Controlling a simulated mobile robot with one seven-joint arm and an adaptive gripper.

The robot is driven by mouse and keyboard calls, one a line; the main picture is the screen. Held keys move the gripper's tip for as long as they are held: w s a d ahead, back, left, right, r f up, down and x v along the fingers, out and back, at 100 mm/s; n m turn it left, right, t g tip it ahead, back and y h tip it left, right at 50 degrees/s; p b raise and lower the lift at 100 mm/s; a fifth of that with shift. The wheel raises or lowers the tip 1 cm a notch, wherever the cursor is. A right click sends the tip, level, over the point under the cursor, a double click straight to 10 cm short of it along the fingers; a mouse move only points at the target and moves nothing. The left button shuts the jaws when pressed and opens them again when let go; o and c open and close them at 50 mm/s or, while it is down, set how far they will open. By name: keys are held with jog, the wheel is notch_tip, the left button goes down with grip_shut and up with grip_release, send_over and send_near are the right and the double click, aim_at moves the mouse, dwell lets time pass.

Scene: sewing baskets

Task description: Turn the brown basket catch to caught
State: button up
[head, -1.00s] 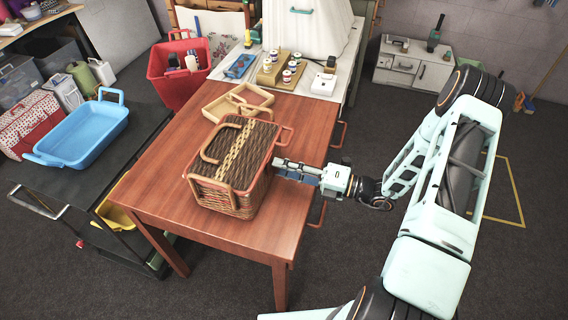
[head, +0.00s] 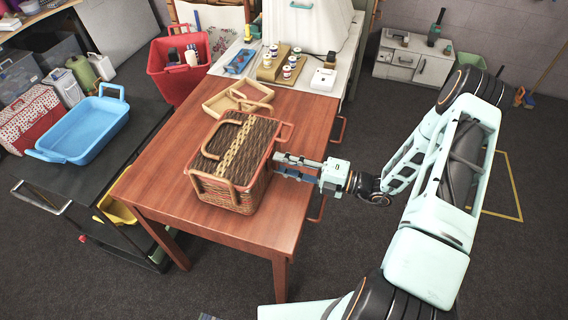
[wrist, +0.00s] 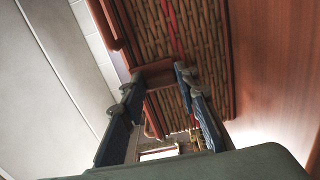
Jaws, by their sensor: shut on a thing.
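The brown wicker basket (head: 232,178) stands on the wooden table with its lid down. It has reddish-brown edging, tan handles and a pale woven band across the lid. My gripper (head: 277,162) reaches its right side from the right, with the fingertips against the wicker wall. In the wrist view, the two fingers (wrist: 156,82) are closed on a reddish-brown piece, seemingly the basket catch (wrist: 157,70), which lies between their tips. Its exact angle is partly hidden by the fingers. In the head view the catch is hidden behind the fingers.
The wooden table (head: 170,190) has bare room in front of the basket. An open wooden tray (head: 222,103) lies behind it, with spools (head: 288,72) farther back. A red bin (head: 180,80) and a blue tub (head: 85,135) stand to the left.

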jog(key=o, duration=1.1)
jog(key=shift+o, duration=0.2)
jog(key=shift+d, duration=0.1)
jog(key=v, duration=1.1)
jog(key=shift+s+d, duration=0.25)
jog(key=shift+d, duration=0.1)
